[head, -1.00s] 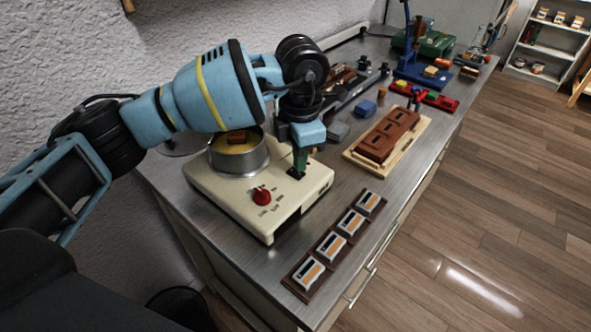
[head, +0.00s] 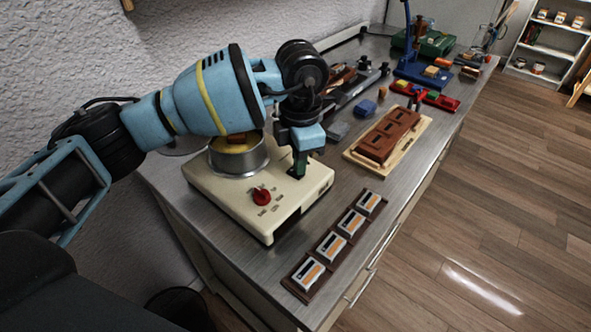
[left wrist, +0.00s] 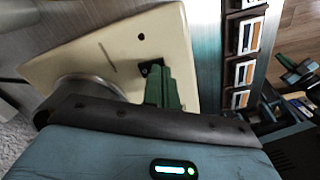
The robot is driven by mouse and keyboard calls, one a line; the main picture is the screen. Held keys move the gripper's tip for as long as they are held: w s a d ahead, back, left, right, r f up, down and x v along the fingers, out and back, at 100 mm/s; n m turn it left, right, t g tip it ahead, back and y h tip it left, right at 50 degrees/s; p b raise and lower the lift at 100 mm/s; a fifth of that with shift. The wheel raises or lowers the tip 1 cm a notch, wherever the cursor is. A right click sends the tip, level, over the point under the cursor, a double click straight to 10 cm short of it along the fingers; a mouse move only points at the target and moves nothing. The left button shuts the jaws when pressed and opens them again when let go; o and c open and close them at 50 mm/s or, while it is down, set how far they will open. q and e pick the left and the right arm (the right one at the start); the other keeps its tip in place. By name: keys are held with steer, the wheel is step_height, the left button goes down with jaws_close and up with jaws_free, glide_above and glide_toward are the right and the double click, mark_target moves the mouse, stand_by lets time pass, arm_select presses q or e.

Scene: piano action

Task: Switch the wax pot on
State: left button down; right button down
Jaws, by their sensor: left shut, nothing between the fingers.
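The wax pot (head: 203,187) is a cream box on the bench with a round metal pot (head: 240,163) and a red knob (head: 261,197) on top. My left gripper (head: 298,172) points down at the box's back right corner, its green fingers shut and empty. In the left wrist view, the shut fingertips (left wrist: 154,70) are at a small black switch plate (left wrist: 144,69) on the cream top. The fingers cover most of the switch, so its position and any contact are unclear. Blue and green parts at that view's right edge look like my right arm; its jaws are unclear.
A dark tray (head: 326,248) with several labelled blocks lies along the front edge. A wooden board (head: 422,136) with a brown mould stands to the right. Tools and coloured blocks lie further back. A wall is behind the pot.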

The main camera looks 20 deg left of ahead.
arm_select(q)
steer(key=shift+f, duration=0.55)
arm_select(e)
steer(key=shift+s+f, duration=0.2)
steer(key=shift+s, duration=0.05)
arm_select(q)
steer(key=shift+r, duration=0.1)
arm_select(e)
steer(key=shift+w+r, duration=0.1)
